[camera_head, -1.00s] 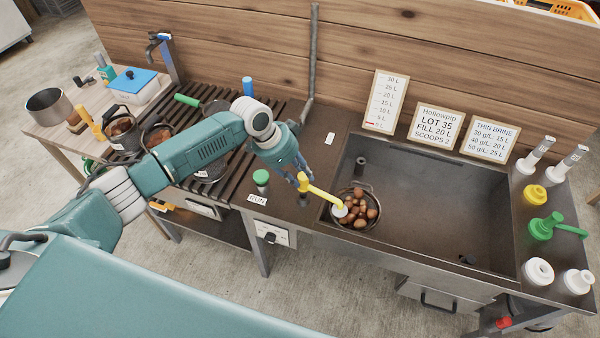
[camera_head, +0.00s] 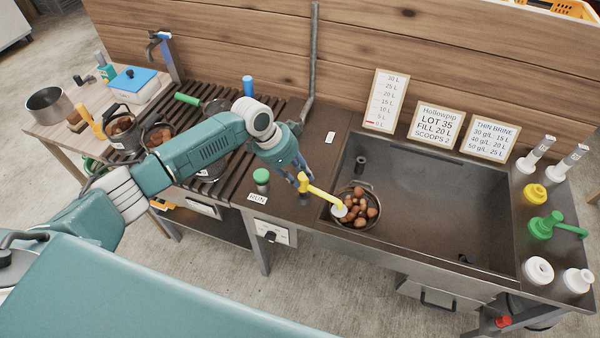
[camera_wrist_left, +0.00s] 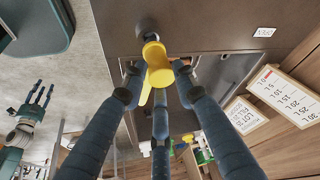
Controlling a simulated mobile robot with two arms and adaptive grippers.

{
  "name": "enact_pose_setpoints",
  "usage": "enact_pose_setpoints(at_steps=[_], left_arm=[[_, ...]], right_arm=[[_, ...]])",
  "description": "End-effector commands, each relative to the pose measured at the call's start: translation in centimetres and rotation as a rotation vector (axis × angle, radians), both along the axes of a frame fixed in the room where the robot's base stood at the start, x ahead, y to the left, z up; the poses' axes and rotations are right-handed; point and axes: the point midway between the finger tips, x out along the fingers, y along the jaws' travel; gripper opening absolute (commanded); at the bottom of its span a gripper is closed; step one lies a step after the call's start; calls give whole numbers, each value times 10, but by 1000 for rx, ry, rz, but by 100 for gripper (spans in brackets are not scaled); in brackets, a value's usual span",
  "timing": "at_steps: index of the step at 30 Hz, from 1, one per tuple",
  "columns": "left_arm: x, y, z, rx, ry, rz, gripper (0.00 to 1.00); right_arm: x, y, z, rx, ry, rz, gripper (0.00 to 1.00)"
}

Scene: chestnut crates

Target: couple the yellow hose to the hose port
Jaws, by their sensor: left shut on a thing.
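The yellow hose (camera_head: 322,194) is a short, bent yellow pipe with a pale tip over the sink's left edge. My left gripper (camera_head: 301,181) is shut on its upper bend. In the left wrist view, the yellow hose (camera_wrist_left: 157,68) sits between my left gripper's fingers (camera_wrist_left: 158,85). My right gripper (camera_wrist_left: 38,100) shows with fingers spread and empty.
A pot of chestnuts (camera_head: 357,207) stands in the sink (camera_head: 440,220) below the hose tip. A green-capped thing (camera_head: 261,177) stands left of the post. The slatted rack (camera_head: 225,130) holds pans. Several fittings line the right edge, including a green one (camera_head: 545,226).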

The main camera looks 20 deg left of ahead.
Motion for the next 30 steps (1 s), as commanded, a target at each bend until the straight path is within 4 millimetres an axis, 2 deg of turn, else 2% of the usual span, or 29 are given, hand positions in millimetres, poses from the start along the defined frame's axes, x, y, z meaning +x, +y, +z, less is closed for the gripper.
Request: enact_pose_setpoints(at_steps=[30], left_arm=[[0,-1,-31,-1,-1,0,0]], right_arm=[[0,0,-20,0,0,1,40]])
